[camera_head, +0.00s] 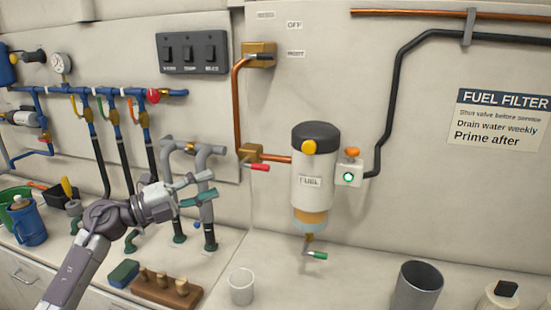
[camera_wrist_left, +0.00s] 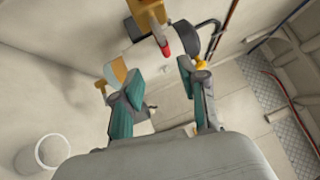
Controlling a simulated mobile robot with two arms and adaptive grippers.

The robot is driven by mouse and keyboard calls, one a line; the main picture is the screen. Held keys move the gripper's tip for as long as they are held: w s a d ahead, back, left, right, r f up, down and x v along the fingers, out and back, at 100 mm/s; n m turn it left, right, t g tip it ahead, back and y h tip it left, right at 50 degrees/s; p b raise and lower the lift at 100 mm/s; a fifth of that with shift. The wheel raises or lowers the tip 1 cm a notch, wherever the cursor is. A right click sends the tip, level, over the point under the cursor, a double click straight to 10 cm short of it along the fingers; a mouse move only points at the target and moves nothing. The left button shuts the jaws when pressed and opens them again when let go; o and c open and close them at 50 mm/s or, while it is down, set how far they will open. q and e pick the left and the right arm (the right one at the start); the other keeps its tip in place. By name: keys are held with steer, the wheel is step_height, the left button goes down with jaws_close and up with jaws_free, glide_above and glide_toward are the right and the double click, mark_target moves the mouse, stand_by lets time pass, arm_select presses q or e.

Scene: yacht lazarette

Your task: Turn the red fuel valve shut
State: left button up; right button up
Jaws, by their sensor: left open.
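The fuel valve is a brass block (camera_head: 248,152) on the copper line left of the white fuel filter (camera_head: 312,180). Its red-tipped lever (camera_head: 260,167) points right, just below the short copper pipe to the filter. My left gripper (camera_head: 208,187) is open and empty, left of the lever, a little lower and apart from it. In the left wrist view, the open fingers (camera_wrist_left: 160,78) show with the red lever tip (camera_wrist_left: 165,48) beyond the gap between them. The brass body (camera_wrist_left: 150,12) is partly cut off at the top edge. My right gripper is out of view.
Grey pipes (camera_head: 208,205) stand close behind my left gripper. A green-tipped drain lever (camera_head: 317,255) hangs under the filter. A white cup (camera_head: 241,287), a dark grey cylinder (camera_head: 416,288) and a wooden peg block (camera_head: 165,288) stand on the counter. A red knob (camera_head: 153,96) sits on the blue manifold.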

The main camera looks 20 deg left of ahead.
mark_target(258, 167)
arm_select(q)
steer(key=p+x, duration=0.1)
steer(key=x, duration=0.2)
steer(key=p+x, duration=0.1)
steer(key=x, duration=0.2)
steer(key=p+x, duration=0.1)
steer(key=x, duration=0.2)
steer(key=shift+s+d+r, duration=0.25)
steer(key=shift+s+r, duration=0.1)
steer(key=shift+r, duration=0.05)
steer(key=p+x, duration=0.1)
steer(key=x, duration=0.2)
steer(key=shift+w+d+f, duration=0.1)
steer(key=shift+w+d, duration=0.2)
steer(key=shift+d, duration=0.05)
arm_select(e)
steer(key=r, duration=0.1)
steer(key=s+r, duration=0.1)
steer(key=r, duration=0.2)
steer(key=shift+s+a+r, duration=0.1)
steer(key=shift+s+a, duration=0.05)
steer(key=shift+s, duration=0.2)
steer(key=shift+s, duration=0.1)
arm_select(q)
jaws_close()
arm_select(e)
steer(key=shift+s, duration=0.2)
